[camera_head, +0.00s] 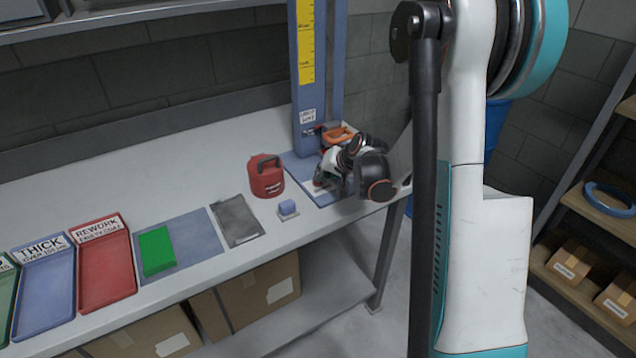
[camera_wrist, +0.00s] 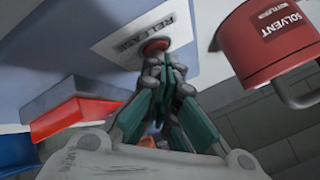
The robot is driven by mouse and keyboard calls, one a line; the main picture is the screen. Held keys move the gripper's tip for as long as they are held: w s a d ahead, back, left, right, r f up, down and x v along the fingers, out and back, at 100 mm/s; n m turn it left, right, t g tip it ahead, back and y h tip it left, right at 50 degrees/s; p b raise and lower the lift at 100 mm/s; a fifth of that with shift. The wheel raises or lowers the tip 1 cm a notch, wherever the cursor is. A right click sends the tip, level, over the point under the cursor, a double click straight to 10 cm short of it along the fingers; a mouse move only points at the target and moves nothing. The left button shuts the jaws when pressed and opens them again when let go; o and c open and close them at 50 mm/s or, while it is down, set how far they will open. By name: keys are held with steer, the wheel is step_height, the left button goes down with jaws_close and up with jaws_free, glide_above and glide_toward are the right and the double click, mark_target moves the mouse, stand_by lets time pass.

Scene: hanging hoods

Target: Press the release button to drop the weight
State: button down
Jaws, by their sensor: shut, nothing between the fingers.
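The red release button (camera_wrist: 155,46) sits beside a white "RELEASE" label (camera_wrist: 135,30) on a blue-grey plate in the wrist view. My gripper (camera_wrist: 162,66) is shut and empty, with its tips right at the button and covering part of it; I cannot tell whether it is pressed. In the head view my gripper (camera_head: 322,181) is over the blue base plate (camera_head: 298,164) of the drop stand and hides the button there. The stand's blue column (camera_head: 308,142) carries a yellow scale (camera_head: 305,42). I cannot make out the weight.
A red solvent can (camera_head: 267,180) stands close left of my gripper, and also shows in the wrist view (camera_wrist: 268,45). A small blue block (camera_head: 288,208) is in front. A dark mat (camera_head: 237,221), a green block (camera_head: 156,250) and trays lie farther left. An orange-handled item (camera_head: 338,135) is behind my gripper.

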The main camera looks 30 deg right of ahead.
steer(key=shift+r, duration=0.15)
steer(key=shift+r+p, duration=0.5)
steer(key=shift+r, duration=0.15)
step_height(320, 180, up, 5)
steer(key=p, duration=0.3)
stand_by(0.3)
stand_by(0.7)
